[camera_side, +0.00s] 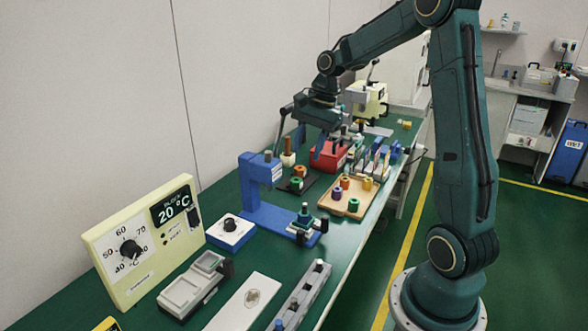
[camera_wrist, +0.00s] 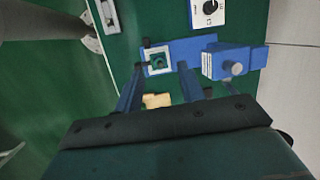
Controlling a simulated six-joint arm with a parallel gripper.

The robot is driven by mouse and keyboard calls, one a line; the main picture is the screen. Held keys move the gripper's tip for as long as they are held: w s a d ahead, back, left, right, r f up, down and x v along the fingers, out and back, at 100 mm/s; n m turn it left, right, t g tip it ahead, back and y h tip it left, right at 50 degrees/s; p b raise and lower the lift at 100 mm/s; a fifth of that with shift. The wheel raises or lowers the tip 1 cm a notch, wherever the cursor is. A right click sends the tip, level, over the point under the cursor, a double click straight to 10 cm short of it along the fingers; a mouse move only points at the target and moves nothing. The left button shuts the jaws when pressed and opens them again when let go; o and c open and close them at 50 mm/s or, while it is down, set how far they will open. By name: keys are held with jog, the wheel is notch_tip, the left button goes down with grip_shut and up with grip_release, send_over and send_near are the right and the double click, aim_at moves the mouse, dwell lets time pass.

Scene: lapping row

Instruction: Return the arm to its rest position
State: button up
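My gripper (camera_side: 312,143) hangs from the dark green arm above the far half of the green bench, over the area of the red box and the small dark stand. In the wrist view its two blue fingers (camera_wrist: 160,68) are spread apart, with nothing held between them. The arm is raised and bent at the elbow, reaching over the bench from its base at the right. The fingertips are partly lost against the objects behind them in the side view.
A blue press-like fixture (camera_side: 250,185) stands mid-bench; it also shows in the wrist view (camera_wrist: 190,52). A wooden tray (camera_side: 338,208) with coloured pegs, a red box (camera_side: 333,156) and a cream dial panel (camera_side: 118,268) share the bench. Open floor lies right of the bench.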

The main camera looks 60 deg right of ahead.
jog(key=s+a+r+n+t+h, duration=0.1)
jog(key=s+a+r+n, duration=0.3)
jog(key=a, duration=0.3)
jog(key=s+a+r+n+t+h, duration=0.1)
jog(key=s+a+r+n, duration=0.3)
jog(key=a+n, duration=0.15)
jog(key=s+a+n+t, duration=0.1)
jog(key=s+a+n, duration=0.1)
jog(key=s+n, duration=0.2)
jog(key=s+a+n, duration=0.3)
jog(key=s, duration=0.4)
jog(key=shift+a+f+n+t+h, duration=0.3)
jog(key=shift+a+f+n+t, duration=0.05)
jog(key=shift+t, duration=0.05)
